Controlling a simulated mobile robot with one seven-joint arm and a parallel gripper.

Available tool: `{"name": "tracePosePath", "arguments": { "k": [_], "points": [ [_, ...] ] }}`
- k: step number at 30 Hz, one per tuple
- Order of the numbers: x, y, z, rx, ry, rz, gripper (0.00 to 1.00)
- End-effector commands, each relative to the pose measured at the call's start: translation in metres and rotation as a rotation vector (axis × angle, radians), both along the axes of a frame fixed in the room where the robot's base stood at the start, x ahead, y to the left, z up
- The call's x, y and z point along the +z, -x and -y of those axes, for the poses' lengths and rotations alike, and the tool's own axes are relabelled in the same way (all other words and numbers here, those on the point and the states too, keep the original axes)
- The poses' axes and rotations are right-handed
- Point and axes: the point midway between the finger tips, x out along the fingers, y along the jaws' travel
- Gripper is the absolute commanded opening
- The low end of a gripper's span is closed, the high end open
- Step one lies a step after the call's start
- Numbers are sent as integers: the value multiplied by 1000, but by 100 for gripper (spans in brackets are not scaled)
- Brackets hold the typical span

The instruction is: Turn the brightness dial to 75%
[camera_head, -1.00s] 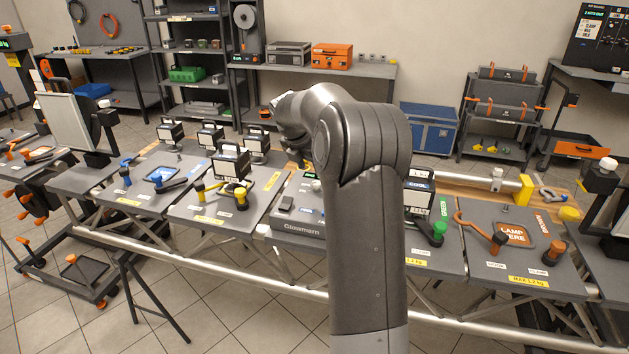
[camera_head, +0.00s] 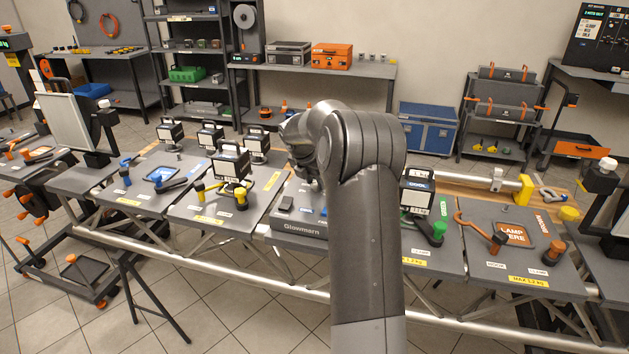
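A grey control console (camera_head: 298,228) lettered "Glowmern" sits on the long bench, left of my forearm. A dark raised block and small blue labels show on its top. Its right part is hidden behind my arm. I cannot make out the brightness dial or any percent reading. My gripper (camera_head: 309,182) hangs from the wrist over the back of the console, largely hidden by the arm. Its fingers are too small and dark to tell open from shut, and I cannot tell whether it touches anything.
Lamps with black housings, such as one lamp (camera_head: 231,163), stand left of the console with yellow clamp handles (camera_head: 237,190) nearby. To the right are another lamp (camera_head: 417,188), a green-knobbed clamp (camera_head: 437,233) and a plate with an orange "LAMP HERE" square (camera_head: 513,234). A metal rail runs along the front.

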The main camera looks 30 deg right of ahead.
Motion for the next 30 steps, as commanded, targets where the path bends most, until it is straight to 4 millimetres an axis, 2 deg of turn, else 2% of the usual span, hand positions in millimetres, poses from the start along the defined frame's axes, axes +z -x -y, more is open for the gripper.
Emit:
{"name": "tracePosePath", "arguments": {
  "k": [1,10,20,30],
  "points": [
    [0,0,0,0,0,0,30],
    [0,0,0,0,0,0,7],
    [0,0,-1,-55,0,-1,7],
    [0,-4,-2,-296,1,-2,7]
  ]
}}
